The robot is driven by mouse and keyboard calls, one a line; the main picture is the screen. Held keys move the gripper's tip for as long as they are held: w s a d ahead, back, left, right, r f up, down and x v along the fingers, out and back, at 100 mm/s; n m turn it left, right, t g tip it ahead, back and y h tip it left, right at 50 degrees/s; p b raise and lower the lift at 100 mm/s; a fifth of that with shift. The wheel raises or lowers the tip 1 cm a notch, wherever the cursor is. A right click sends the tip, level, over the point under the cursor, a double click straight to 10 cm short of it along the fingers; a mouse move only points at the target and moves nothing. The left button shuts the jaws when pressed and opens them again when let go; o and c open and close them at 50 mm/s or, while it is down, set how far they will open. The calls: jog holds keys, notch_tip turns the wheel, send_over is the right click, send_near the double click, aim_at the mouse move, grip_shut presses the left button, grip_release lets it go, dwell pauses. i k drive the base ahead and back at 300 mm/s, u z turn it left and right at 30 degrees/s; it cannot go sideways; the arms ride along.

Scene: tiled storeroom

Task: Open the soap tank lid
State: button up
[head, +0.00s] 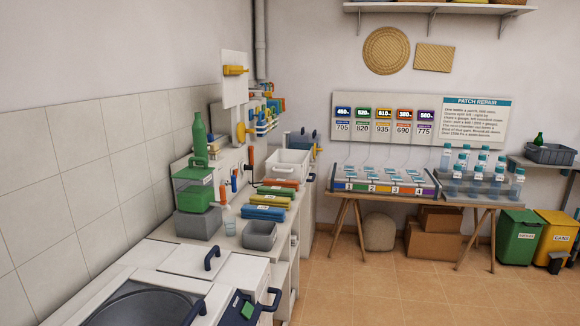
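No label I can read says soap tank. A clear container with green contents (193,188) stands on a grey box at the left of the counter, with a small unreadable label on its front. A green bottle shape (199,135) rises above its top; I cannot tell whether it stands on the container or behind it. Nearer to me, a flat white panel (185,258) with a dark curved handle (211,257) lies level and looks shut. Which of these is the soap tank lid I cannot tell. My gripper is not in view.
A round dark basin (140,308) is at the lower left. A dark blue piece with a green square (246,308) is beside it. A grey bin (259,235) and coloured blocks (270,198) occupy the counter. Tiled floor (390,285) is clear at the right.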

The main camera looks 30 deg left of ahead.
aim_at(191, 172)
jog(key=u, duration=0.05)
jog(key=i, duration=1.75)
jog(key=u, duration=0.85)
jog(key=i, duration=1.3)
jog(key=u, duration=1.7)
jog(key=i, duration=0.7)
jog(key=u, duration=0.5)
